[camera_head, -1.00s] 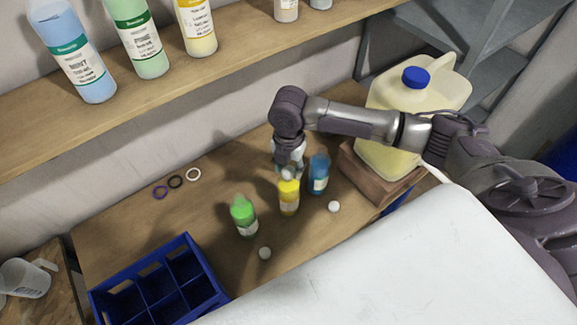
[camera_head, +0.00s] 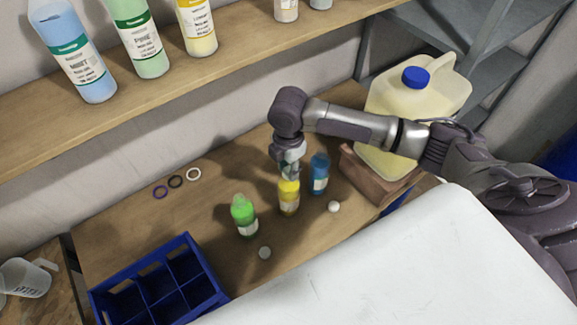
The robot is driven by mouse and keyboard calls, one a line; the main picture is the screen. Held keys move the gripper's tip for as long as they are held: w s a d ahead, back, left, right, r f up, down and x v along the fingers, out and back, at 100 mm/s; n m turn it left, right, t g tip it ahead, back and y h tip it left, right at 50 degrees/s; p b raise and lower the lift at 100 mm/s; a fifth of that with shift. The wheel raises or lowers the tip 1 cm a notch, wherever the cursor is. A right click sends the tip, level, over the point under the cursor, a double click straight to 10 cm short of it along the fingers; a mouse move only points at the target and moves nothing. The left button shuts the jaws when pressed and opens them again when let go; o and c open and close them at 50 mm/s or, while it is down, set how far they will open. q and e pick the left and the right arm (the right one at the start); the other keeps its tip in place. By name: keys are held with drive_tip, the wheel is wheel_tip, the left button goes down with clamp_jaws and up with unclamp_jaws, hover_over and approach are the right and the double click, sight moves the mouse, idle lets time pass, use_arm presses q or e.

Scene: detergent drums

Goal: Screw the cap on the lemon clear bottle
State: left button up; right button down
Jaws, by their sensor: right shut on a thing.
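The small yellow bottle (camera_head: 289,198), which I take as the lemon clear one, stands upright on the wooden bench. My right gripper (camera_head: 289,176) points down right over its neck. It is shut on the cap, which the fingers now hide almost wholly. At this size I cannot tell how the cap sits on the neck. My left gripper is not in view.
A blue bottle (camera_head: 320,175) stands close to the right and a green bottle (camera_head: 244,215) to the left. A blue divided crate (camera_head: 160,285) is front left. A large jug (camera_head: 412,110) stands behind right.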

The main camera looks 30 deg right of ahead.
drive_tip(key=shift+s+f+m, duration=0.1)
drive_tip(key=shift+m, duration=0.2)
drive_tip(key=m, duration=0.5)
drive_tip(key=shift+m, duration=0.3)
drive_tip(key=m, duration=0.5)
drive_tip(key=shift+m, duration=0.4)
drive_tip(key=c, duration=1)
unclamp_jaws()
